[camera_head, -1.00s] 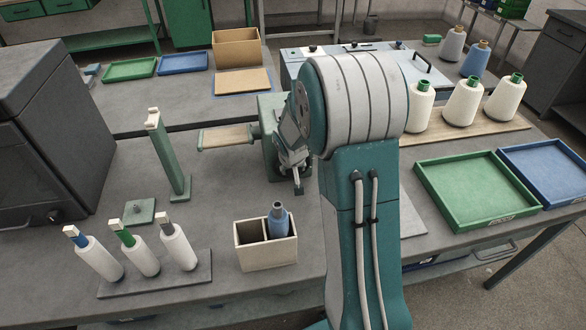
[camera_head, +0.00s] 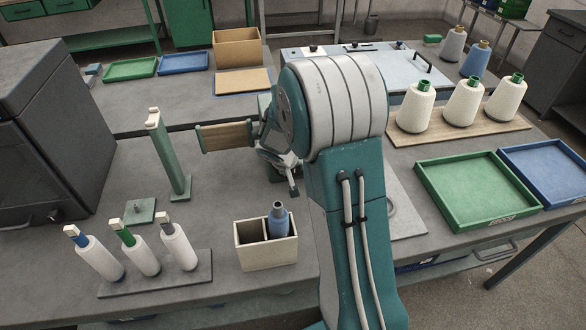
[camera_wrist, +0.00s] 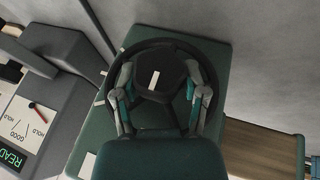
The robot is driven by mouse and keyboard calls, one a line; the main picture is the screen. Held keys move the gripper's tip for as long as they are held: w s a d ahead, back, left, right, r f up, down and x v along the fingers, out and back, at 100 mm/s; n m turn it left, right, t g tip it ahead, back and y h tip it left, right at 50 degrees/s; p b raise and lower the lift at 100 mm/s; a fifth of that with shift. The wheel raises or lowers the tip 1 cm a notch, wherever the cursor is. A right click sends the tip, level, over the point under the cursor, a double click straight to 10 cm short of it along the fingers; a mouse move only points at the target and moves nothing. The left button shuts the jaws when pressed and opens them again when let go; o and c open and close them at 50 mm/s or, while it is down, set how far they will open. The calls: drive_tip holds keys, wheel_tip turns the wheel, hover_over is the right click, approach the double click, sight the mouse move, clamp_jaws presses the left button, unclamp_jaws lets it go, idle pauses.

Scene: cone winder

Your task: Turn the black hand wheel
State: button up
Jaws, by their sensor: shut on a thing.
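The black hand wheel (camera_wrist: 180,46) fills the middle of the wrist view, with a dark hub that bears a white mark. It sits against the green winder housing (camera_wrist: 222,62). My gripper (camera_wrist: 158,82) is shut on the wheel, one finger on each side of the hub. In the head view my arm hides the wheel and most of the winder. A strip of the winder's green housing (camera_head: 264,104) shows left of my arm.
A green post (camera_head: 170,160) stands left of the reel. A divided box (camera_head: 262,258) with a blue bottle-shaped piece stands in front. Yarn cones (camera_head: 462,102) stand on a board at right, behind a green tray (camera_head: 477,212). A grey box with a READY display (camera_wrist: 14,158) shows at left in the wrist view.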

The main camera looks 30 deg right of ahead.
drive_tip(key=o, duration=1.2)
drive_tip(key=shift+f, duration=0.15)
drive_tip(key=shift+c, duration=0.2)
drive_tip(key=shift+w, duration=0.1)
drive_tip(key=shift+r, duration=0.2)
drive_tip(key=shift+a+r, duration=0.2)
drive_tip(key=shift+r, duration=0.1)
drive_tip(key=v, duration=1.1)
drive_tip(key=shift+a+f, duration=0.1)
drive_tip(key=shift+a, duration=0.05)
